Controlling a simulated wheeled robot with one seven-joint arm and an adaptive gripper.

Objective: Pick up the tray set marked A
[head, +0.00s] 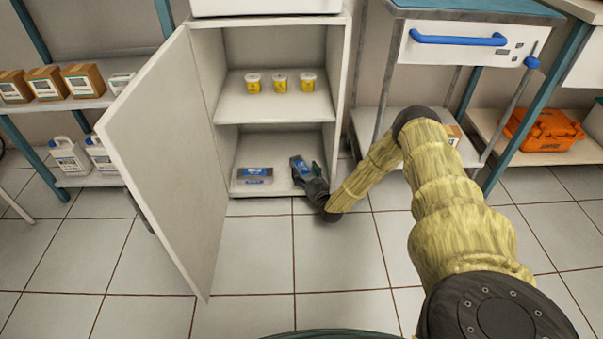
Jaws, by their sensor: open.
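Two blue-and-grey packs, seemingly the tray sets, are in the bottom compartment of the open white cabinet (278,140). The left pack (255,174) lies flat on the cabinet floor. The right pack (299,165) is at my gripper and partly hidden by it. The markings are too small to read, so I cannot tell which is A. My gripper (307,176) is open and reaches into the right side of the bottom compartment. Whether its fingers are around or beside the right pack, or touch it, I cannot tell.
The cabinet door (165,150) stands open to the left. Several yellow-and-white tubs (280,82) stand on the shelf above my gripper. A blue-handled cart (460,40) is right of the cabinet. An orange case (545,130) sits further right. The tiled floor in front is clear.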

